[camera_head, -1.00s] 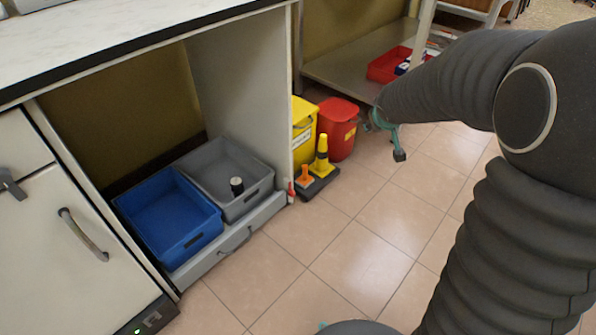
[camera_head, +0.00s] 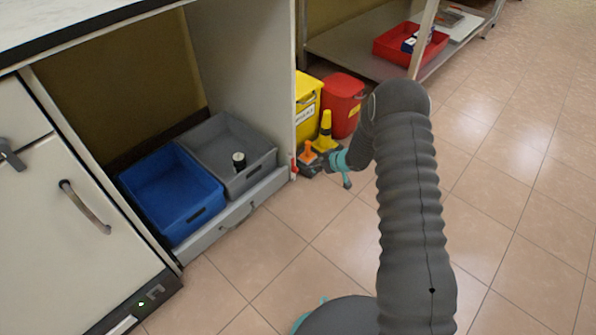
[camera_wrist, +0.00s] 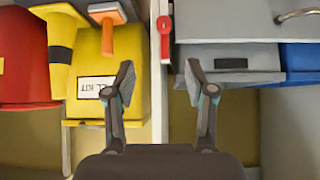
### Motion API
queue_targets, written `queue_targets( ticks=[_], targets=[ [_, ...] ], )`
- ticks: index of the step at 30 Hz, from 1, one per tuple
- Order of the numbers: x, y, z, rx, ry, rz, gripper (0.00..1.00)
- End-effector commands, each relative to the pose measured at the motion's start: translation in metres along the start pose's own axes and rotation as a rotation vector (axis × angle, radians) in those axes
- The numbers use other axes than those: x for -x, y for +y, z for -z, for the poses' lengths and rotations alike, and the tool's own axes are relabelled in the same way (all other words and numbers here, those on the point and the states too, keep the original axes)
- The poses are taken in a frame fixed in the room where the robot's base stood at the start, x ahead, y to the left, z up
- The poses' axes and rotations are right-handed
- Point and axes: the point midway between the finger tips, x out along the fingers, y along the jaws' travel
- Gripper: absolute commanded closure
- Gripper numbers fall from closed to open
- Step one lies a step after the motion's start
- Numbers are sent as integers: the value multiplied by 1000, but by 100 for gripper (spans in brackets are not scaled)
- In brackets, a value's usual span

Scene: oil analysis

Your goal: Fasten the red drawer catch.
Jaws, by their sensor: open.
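The red catch (camera_head: 293,166) is a small piece low on the front edge of the cabinet's right side panel. It also shows upright in the wrist view (camera_wrist: 164,38), on the pale panel edge. The low grey drawer (camera_head: 213,233) beside it carries a blue bin (camera_head: 172,197) and a grey bin (camera_head: 262,167). My gripper (camera_wrist: 160,82) is open and empty, its fingers on either side of the panel edge in the wrist view, with the catch beyond the tips. In the head view my gripper (camera_head: 340,168) is right of the catch, partly hidden by my wrist.
A yellow bin (camera_head: 308,95) and a red bin (camera_head: 343,100) stand right of the panel. The tiled floor (camera_head: 300,250) in front is clear.

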Motion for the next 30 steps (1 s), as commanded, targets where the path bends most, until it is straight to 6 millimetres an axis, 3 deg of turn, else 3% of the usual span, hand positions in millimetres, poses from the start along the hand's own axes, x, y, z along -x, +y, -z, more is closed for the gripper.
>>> queue_targets(
  ticks=[8, 21, 30],
  targets=[
    [-26, -6, -7, 2, 3, 23, 45],
    [-106, -7, -6, 2, 3, 20, 45],
    [-140, -8, -5, 3, 3, 19, 45]
  ],
)
